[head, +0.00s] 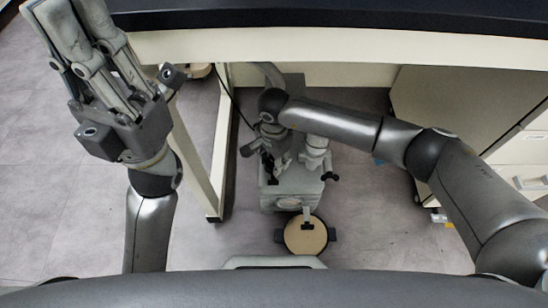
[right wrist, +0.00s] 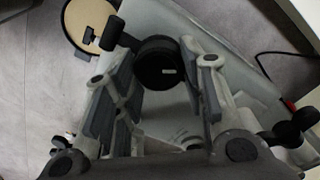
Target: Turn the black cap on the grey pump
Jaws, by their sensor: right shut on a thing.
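The grey pump (head: 292,190) stands on the floor under the bench, partly covered by my right arm. Its pale grey body (right wrist: 245,88) also fills much of the right wrist view. The round black cap (right wrist: 158,62) sits on the pump in that view. My right gripper (right wrist: 155,62) is shut on the cap, with grey finger pads on its left and right sides. In the head view my right gripper (head: 275,150) reaches down over the pump, and the cap cannot be made out there.
A pale bench leg (head: 203,160) stands left of the pump, and a cream cabinet (head: 440,100) stands right. The dark benchtop (head: 330,18) overhangs behind. Grey floor is clear at left.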

